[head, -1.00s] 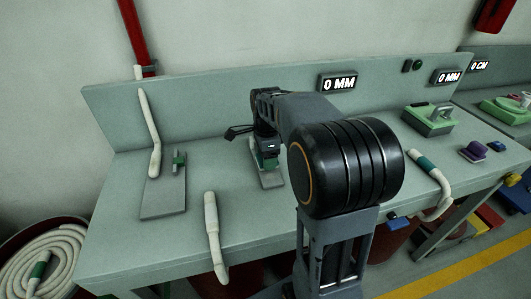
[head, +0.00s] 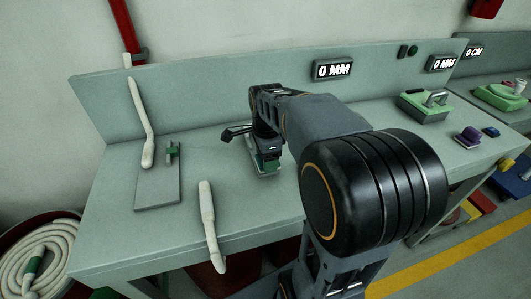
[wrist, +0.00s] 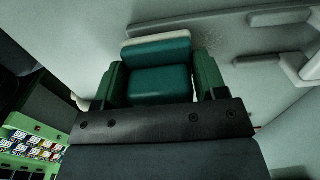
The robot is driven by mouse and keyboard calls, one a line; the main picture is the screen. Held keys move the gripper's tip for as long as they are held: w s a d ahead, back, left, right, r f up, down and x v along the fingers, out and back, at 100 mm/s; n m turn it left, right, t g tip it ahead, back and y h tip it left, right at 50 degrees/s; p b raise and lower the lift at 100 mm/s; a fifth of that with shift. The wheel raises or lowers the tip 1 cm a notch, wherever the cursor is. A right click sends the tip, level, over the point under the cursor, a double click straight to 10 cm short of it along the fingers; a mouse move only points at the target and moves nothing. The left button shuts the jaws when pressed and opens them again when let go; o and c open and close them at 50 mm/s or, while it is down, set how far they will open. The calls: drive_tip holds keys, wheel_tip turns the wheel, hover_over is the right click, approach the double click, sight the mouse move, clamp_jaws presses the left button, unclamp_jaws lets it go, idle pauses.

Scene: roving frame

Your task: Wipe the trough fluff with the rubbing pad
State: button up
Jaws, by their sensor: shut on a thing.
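My gripper (wrist: 156,90) is shut on the rubbing pad (wrist: 158,78), a teal block with a pale layer along its far edge. In the head view my gripper (head: 268,160) is low over the middle of the bench, with the pad largely hidden under it. A pale edge shows just below the gripper there; I cannot tell whether it is pad or a plate. Faint pale specks, perhaps the trough fluff (wrist: 208,42), lie on the grey surface just beyond the pad's right corner in the wrist view. Contact between pad and surface cannot be told.
Left of my gripper lies a grey plate (head: 157,190) with a small green piece and a white handle-like tool (head: 142,125). Another white tool (head: 208,220) lies near the front edge. A green-based device (head: 425,106) stands at right. The bench's back panel (head: 200,95) rises behind.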

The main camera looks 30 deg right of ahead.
drive_tip(key=shift+s+a+f, duration=0.1)
drive_tip(key=shift+s, duration=0.4)
drive_tip(key=shift+s+a+f, duration=0.1)
drive_tip(key=shift+s, duration=0.4)
